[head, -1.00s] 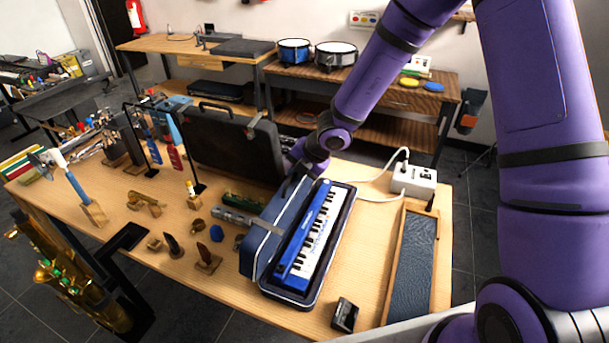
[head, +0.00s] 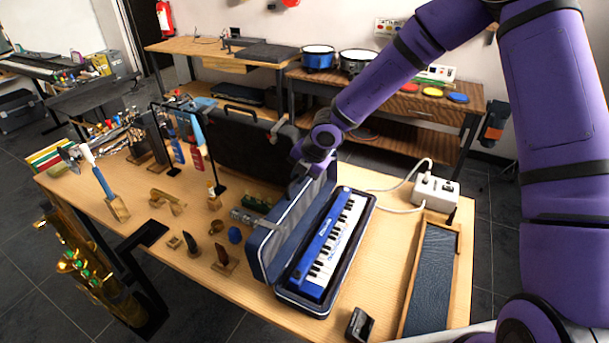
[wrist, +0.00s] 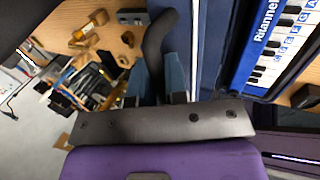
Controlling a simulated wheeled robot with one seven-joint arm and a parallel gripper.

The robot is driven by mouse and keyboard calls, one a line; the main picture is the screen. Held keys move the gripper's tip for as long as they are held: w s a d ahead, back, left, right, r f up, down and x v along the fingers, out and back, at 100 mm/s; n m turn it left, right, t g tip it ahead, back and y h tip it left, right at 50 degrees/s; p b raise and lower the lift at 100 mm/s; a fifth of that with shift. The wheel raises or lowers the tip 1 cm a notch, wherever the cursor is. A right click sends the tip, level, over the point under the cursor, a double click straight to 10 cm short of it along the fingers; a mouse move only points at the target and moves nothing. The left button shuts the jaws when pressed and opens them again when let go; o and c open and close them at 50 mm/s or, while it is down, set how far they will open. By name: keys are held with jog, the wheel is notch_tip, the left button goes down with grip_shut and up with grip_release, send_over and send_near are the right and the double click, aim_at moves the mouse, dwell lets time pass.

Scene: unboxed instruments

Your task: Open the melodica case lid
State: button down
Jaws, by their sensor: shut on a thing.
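The melodica case (head: 310,304) lies on the wooden workbench with its lid (head: 262,250) standing steeply up along the left side. The blue melodica (head: 330,240) with white keys sits inside; it also shows at the upper right of the wrist view (wrist: 262,50). My gripper (head: 299,183) is at the lid's far end, its fingers mostly hidden there in the head view. In the wrist view my gripper (wrist: 157,78) is shut on a dark curved piece (wrist: 156,40), which looks like the case handle, beside the blue lid (wrist: 208,45).
Mouthpieces and small instrument parts (head: 222,258) lie left of the lid. A white power box (head: 434,190) with cables and a long tray (head: 448,235) are on the right. A small black object (head: 360,323) lies at the front.

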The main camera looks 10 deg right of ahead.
jog(key=shift+w+a+f, duration=0.1)
jog(key=shift+w+a, duration=0.1)
jog(key=shift+a, duration=0.1)
dwell(0.4)
jog(key=c, duration=1.2)
grip_release()
jog(key=v, duration=1)
jog(key=shift+d+r, duration=0.1)
jog(key=shift+r, duration=0.3)
